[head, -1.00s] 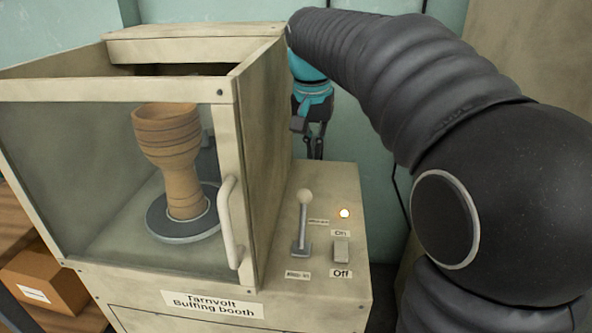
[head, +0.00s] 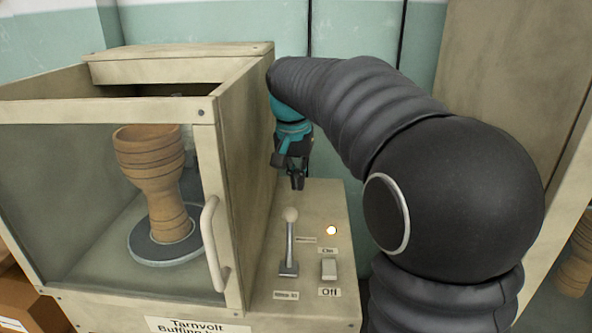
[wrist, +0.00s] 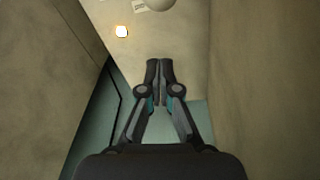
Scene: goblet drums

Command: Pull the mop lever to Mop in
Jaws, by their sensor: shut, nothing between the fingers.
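The mop lever (head: 289,242) stands upright on the booth's side panel, a grey stalk with a pale round knob. Its knob (wrist: 160,3) shows at the top edge of the wrist view. A small label (head: 286,295) lies in front of the lever's base and another (head: 306,239) beside its stalk; their print is too small to read surely. My gripper (head: 297,183) points down beyond the lever, over the panel's far end. In the wrist view my gripper's fingertips (wrist: 160,65) are together and empty, apart from the knob.
The buffing booth (head: 235,150) rises left of the lever, with a door handle (head: 213,245) and a wooden goblet drum (head: 160,185) on a turntable inside. A lit lamp (head: 331,230) and an On/Off switch (head: 329,269) sit right of the lever. A wall stands behind.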

